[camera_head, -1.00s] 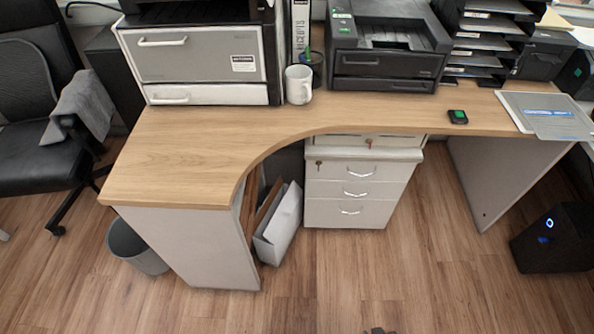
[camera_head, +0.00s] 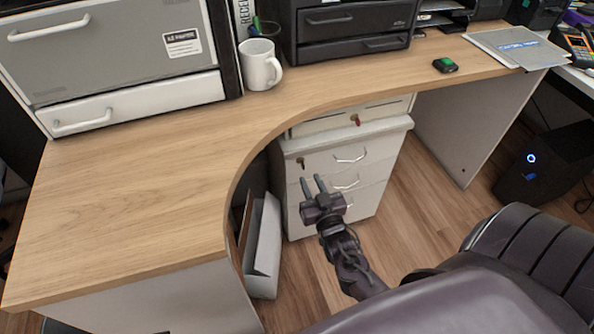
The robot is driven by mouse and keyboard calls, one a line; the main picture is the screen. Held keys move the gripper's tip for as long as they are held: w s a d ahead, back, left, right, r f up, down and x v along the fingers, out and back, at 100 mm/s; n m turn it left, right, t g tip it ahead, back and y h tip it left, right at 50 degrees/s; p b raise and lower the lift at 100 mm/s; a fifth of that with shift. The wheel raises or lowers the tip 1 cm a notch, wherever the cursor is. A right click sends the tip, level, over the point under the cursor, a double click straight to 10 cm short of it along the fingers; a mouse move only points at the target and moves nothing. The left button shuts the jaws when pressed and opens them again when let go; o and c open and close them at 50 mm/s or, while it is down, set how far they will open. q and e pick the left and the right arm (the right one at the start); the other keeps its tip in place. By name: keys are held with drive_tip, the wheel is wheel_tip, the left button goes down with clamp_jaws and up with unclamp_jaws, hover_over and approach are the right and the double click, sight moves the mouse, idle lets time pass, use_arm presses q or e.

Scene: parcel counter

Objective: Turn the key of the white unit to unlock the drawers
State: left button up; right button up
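The white drawer unit (camera_head: 378,138) stands under the desk, with three drawers and metal handles. A small dark key (camera_head: 301,162) sits in the lock at the upper left of its top drawer; which way it is turned is too small to tell. My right gripper (camera_head: 312,180) reaches in from the lower right, in front of the unit. Its two fingers point up and stand apart with nothing between them, just below the key in the picture and seemingly not touching it. It hides part of the lower drawers. My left gripper is out of view.
A desk drawer with a red key (camera_head: 356,120) sits just above the unit. The curved wooden desktop (camera_head: 150,190) overhangs on the left. A white folder box (camera_head: 264,245) stands left of the unit. A mug (camera_head: 260,66) and printers stand on the desk. A black computer (camera_head: 545,165) is at right.

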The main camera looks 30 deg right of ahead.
sight(303, 165)
drive_tip(key=b+x, duration=0.1)
drive_tip(key=x, duration=0.4)
drive_tip(key=shift+w, duration=0.35)
clamp_jaws()
